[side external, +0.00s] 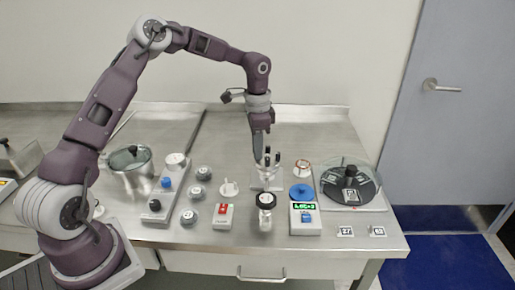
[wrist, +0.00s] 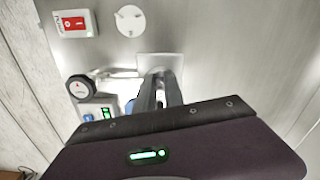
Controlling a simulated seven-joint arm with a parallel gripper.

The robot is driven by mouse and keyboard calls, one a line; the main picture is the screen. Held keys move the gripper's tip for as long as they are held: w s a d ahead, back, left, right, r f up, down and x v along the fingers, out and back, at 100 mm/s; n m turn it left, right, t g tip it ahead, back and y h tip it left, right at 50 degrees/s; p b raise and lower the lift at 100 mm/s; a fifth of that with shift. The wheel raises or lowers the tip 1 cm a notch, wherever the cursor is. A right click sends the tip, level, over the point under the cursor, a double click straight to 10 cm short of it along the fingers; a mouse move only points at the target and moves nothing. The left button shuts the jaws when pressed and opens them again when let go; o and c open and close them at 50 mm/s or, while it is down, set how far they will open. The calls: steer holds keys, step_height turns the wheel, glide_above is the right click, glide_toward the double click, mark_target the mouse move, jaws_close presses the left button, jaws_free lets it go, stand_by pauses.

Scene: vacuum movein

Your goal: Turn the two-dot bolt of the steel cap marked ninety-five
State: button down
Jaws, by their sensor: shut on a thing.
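My gripper (side external: 266,157) points down over a pale square base plate (side external: 266,186) with an upright metal fitting. It is shut on a small part of that fitting, mostly hidden by the fingers. Dark knob-like pieces show beside the fingertips, but I cannot make out any dots or the number ninety-five. In the wrist view my gripper (wrist: 158,78) reaches down to the fitting, and the plate (wrist: 174,60) shows around the fingertips.
A black-topped round part (side external: 265,199) stands in front of the fitting. A box with a green display (side external: 305,206), a red switch box (side external: 223,211), a blue disc (side external: 302,192) and a copper-rimmed cup (side external: 301,168) are close by. A glass-topped black turntable (side external: 366,186) stands right.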

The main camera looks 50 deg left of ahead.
steer(key=m, duration=0.3)
steer(key=shift+m, duration=2.2)
steer(key=c, duration=1.7)
jaws_free()
step_height(320, 180, up, 7)
steer(key=shift+r, duration=0.1)
